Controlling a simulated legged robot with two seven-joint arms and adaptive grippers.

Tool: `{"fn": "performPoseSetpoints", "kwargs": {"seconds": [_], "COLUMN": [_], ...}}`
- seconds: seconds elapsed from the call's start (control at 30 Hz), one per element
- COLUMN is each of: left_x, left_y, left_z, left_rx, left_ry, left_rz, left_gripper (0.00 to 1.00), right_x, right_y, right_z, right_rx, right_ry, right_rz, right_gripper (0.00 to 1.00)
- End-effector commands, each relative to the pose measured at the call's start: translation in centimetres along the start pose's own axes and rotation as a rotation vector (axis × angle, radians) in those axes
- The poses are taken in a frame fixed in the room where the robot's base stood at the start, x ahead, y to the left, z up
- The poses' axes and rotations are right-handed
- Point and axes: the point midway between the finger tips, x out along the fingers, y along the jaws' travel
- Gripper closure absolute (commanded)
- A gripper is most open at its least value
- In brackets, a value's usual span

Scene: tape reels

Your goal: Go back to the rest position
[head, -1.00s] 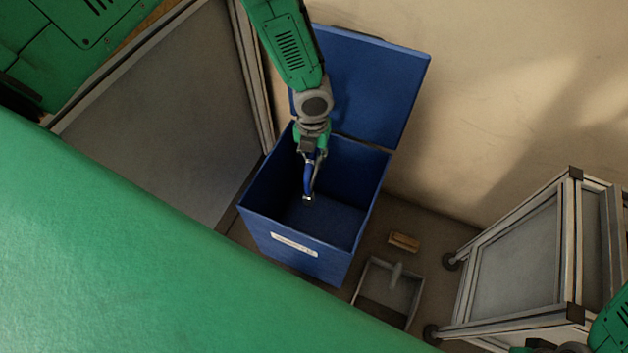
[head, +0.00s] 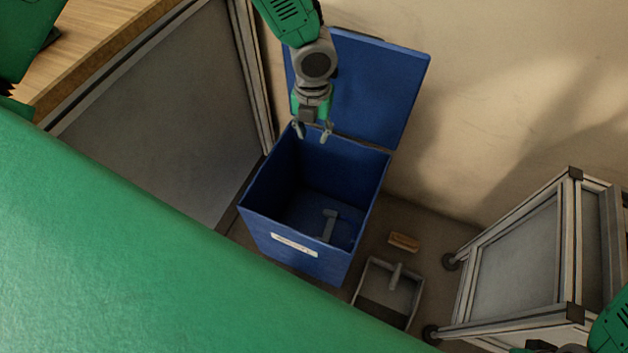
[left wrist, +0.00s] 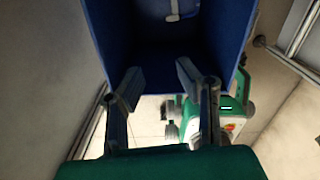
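My left gripper (head: 312,134) hangs over the back part of the blue bin, near the hinge side of its raised lid (head: 365,90). Its two fingers are spread apart with nothing between them. The left wrist view also shows the open fingers (left wrist: 158,76) in front of the blue bin (left wrist: 215,60). The blue bin (head: 262,222) stands open on the floor with a white label on its front. A grey T-shaped piece (head: 328,226) lies on its floor, with a dark blue shape beside it that is hard to make out. My right arm shows only at the lower right edge; its fingers are not clear.
A grey tray with a handle (head: 412,297) and a small brown block (head: 404,242) lie on the floor right of the bin. A metal-framed cabinet (head: 515,262) stands at right. A grey panel (head: 165,115) and wooden tabletop (head: 95,45) are at left. A wall is behind.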

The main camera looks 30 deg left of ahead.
Motion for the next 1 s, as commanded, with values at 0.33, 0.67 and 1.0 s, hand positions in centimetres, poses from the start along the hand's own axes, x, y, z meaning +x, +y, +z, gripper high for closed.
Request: {"fn": "performPoseSetpoints", "kwargs": {"seconds": [0.33,0.67,1.0], "left_x": [-2.7,-2.7,0.2], "left_y": [0.0,0.0,-0.6], "left_z": [0.0,0.0,-6.7], "left_rx": [0.0,-0.001,-0.461], "left_ry": [0.002,0.001,0.127], "left_rz": [0.0,0.0,-0.068], "left_gripper": [0.7,0.7,0.7], "right_x": [0.0,0.1,-1.0], "right_y": [0.0,0.0,0.0], "right_z": [0.0,-0.2,-0.2], "right_rx": [0.0,0.0,0.0], "right_ry": [0.0,-0.002,-0.003], "right_rz": [0.0,0.0,0.0], "right_gripper": [0.6,0.6,0.6]}}
